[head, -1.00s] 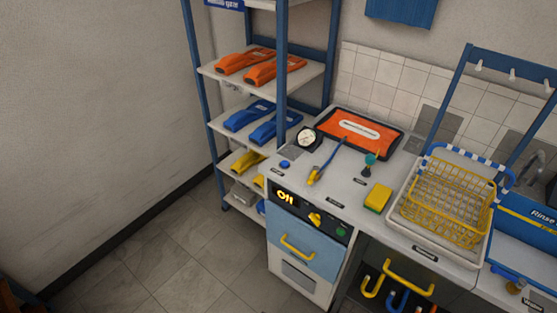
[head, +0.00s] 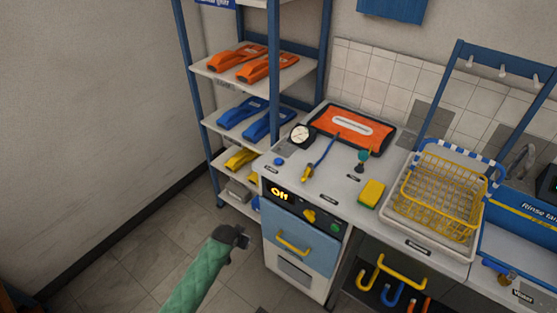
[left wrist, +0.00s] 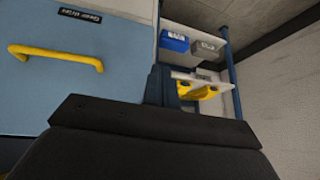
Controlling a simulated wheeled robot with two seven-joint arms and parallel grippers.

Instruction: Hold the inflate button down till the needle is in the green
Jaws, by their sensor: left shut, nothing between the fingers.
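A round white-faced gauge (head: 300,134) stands at the left back of the counter; its needle is too small to read. A blue button (head: 279,161) sits on the counter in front of it, with a small unreadable label beside it. I cannot confirm from the label that it is the inflate button. An orange pad (head: 350,127) lies at the back, with a blue hose (head: 325,150) running from it to a yellow-ended fitting (head: 307,173). My left gripper (head: 243,237) is shut and empty, in front of the cabinet's left side, below and apart from the button. My right gripper is out of view.
The cabinet front has a lit "Off" display (head: 279,195), yellow knob (head: 309,215), green button (head: 333,230) and blue drawer with yellow handle (head: 292,244), also in the left wrist view (left wrist: 58,55). A shelf rack (head: 205,125) stands left. A sponge (head: 371,193) and basket (head: 440,190) stand right.

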